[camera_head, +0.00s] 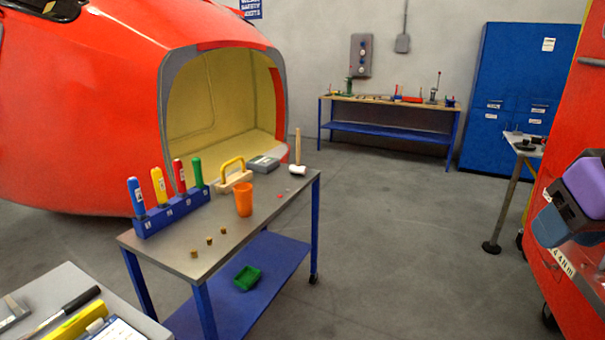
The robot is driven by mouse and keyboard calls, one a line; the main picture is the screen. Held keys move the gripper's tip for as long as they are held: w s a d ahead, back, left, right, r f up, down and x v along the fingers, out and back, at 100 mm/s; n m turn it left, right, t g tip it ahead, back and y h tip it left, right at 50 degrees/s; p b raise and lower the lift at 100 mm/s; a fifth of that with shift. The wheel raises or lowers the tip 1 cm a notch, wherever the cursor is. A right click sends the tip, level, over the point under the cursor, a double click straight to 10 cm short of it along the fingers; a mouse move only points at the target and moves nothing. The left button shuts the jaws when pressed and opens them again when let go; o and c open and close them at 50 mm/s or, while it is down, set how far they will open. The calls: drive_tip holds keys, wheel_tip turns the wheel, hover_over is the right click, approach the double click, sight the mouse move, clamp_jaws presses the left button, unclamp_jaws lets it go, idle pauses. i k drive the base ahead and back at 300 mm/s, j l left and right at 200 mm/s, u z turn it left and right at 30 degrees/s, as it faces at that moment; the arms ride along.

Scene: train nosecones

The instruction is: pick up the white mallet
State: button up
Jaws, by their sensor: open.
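The white mallet (297,169) is at the far right corner of the grey-topped workbench (222,250). Its white head rests on the top and its wooden handle points straight up. Nothing covers it. I make out no gripper fingers. A purple and dark part at the right edge looks like part of my arm, well to the right of the mallet and apart from it.
A grey box (263,164), a tray with a yellow handle (233,176) and an orange cup (244,199) stand left of the mallet. A blue rack (172,212) holds several colored tools. A red nosecone (90,110) stands behind. Floor right of the bench is clear.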

sight(294, 169)
drive_tip(key=i+z, duration=0.3)
drive_tip(key=i, duration=1.4)
drive_tip(key=i+u, duration=0.4)
drive_tip(key=i+l+u, duration=0.1)
drive_tip(key=i+u, duration=0.35)
drive_tip(key=i+l+u, duration=0.25)
drive_tip(key=i+u, duration=0.15)
drive_tip(key=i+l+u, duration=0.45)
drive_tip(key=k+j, duration=0.05)
